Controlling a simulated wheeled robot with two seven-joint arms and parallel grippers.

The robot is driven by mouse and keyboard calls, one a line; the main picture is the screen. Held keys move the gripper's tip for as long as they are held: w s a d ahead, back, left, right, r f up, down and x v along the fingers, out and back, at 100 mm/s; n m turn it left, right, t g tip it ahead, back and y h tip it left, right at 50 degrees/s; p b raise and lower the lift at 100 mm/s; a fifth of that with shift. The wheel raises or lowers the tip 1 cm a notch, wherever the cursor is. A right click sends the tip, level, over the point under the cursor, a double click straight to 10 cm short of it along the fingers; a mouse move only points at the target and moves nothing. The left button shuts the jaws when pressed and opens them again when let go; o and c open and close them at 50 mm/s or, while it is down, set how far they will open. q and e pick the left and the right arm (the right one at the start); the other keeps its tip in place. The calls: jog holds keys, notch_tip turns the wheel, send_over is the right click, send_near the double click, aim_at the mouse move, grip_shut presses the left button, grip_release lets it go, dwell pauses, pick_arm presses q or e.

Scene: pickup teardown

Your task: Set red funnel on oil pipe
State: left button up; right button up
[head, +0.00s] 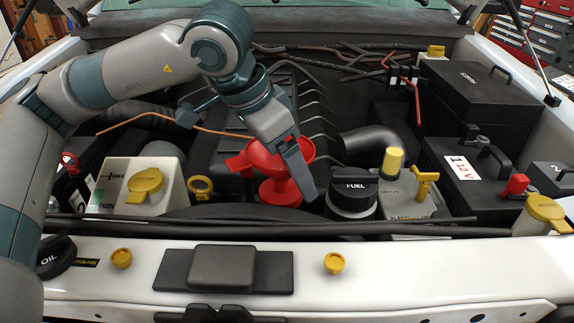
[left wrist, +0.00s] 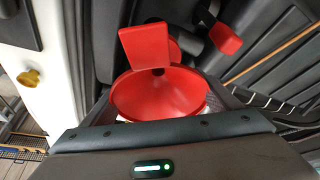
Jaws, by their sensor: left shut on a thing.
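The red funnel (head: 268,158) is upright over the middle of the engine bay, its wide mouth facing up. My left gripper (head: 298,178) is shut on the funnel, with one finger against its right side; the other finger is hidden. Below the mouth is a red flared part (head: 280,192), just left of the black FUEL cap. The left wrist view looks into the red bowl (left wrist: 158,98), with a red tab (left wrist: 146,46) over its edge. The oil pipe's opening is not visible, and I cannot tell whether the funnel touches it. My right gripper is not in view.
The FUEL cap (head: 352,190) stands close to the right of the funnel. A black OIL cap (head: 55,256) lies on the white front panel at left. Yellow-capped reservoirs flank the bay, including the left one (head: 145,184). Dark hoses (head: 270,228) run across the front.

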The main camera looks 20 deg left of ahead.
pick_arm(q)
jog(key=shift+f, duration=0.1)
jog(key=o, duration=1)
jog(key=p+v, duration=0.6)
jog(key=v, duration=1.1)
jog(key=shift+a+p, duration=0.2)
jog(key=shift+p, duration=0.2)
jog(key=shift+s, duration=0.1)
